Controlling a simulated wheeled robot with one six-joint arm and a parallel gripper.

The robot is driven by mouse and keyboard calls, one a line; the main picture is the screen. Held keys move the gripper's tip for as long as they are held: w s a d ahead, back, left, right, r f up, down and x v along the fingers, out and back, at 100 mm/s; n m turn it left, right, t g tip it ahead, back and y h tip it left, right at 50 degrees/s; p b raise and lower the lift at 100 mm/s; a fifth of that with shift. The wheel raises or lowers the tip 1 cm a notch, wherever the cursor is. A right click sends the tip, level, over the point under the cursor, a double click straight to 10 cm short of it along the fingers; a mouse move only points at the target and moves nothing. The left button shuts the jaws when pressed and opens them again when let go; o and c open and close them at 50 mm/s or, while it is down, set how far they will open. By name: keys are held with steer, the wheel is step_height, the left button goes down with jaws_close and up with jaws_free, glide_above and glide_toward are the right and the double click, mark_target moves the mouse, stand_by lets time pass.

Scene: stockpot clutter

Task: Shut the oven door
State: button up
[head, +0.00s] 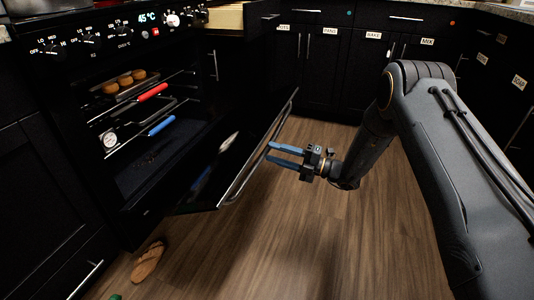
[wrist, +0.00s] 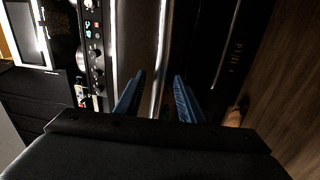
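The black oven (head: 150,112) is at the left in the head view. Its door (head: 213,192) hangs partly open, tilted outward, with a long metal handle bar (head: 262,150) along its outer edge. My gripper (head: 270,152) has blue fingers pointing left at the handle. They are spread apart, with no object clamped. In the wrist view a bright bar (wrist: 158,85) runs between the spread fingers (wrist: 157,92); I cannot tell whether they touch it. The fingertips partly merge with the handle in the head view.
Oven racks hold a tray of buns (head: 124,80), a red-handled item (head: 152,92), a blue-handled item (head: 162,125) and a dial (head: 110,139). A pale-bladed utensil (head: 228,142) shows over the door's inner side. A brown sandal (head: 148,262) lies on the floor. Floor right of the door is clear.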

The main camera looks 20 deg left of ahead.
mark_target(267, 151)
steer(key=shift+w+a+r+b, duration=0.15)
steer(key=shift+a+b, duration=0.2)
steer(key=shift+a, duration=1.4)
jaws_close()
